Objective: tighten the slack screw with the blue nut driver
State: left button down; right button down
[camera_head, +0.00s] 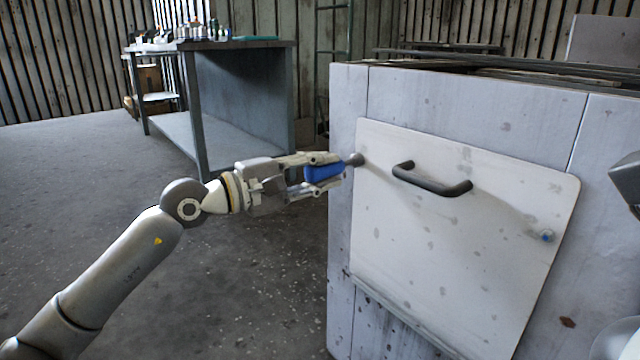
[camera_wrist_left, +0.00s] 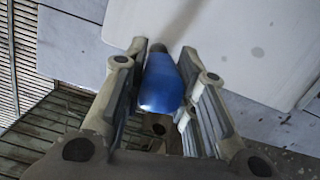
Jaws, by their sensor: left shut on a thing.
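My left gripper (camera_head: 325,173) is shut on the blue nut driver (camera_head: 322,173), whose grey tip points right at the upper left corner of the white cover panel (camera_head: 440,250). The tip appears at or very near the panel; contact cannot be told. Any screw at that corner is hidden by the tip. The driver's blue handle (camera_wrist_left: 162,84) lies between the fingers in the left wrist view. A small bluish screw head (camera_head: 547,236) shows at the panel's right edge. A grey part at the right edge may belong to my right arm; no right fingertips show clearly.
A dark bar handle (camera_head: 432,180) sticks out from the panel near the driver. The pale grey housing (camera_head: 470,100) fills the right side. A metal workbench (camera_head: 240,100) with bottles and small items stands at the back left. The floor between is clear.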

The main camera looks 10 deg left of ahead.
pick_arm(q)
jog(key=c, duration=1.8)
grip_release()
grip_shut()
jog(key=shift+s+a, duration=0.1)
jog(key=shift+b+v, duration=0.85)
jog(key=shift+v, duration=0.5)
jog(key=b, duration=0.8)
send_near(307, 175)
jog(key=s+d, duration=0.1)
jog(key=shift+s+r, duration=0.2)
jog(key=shift+s, duration=0.05)
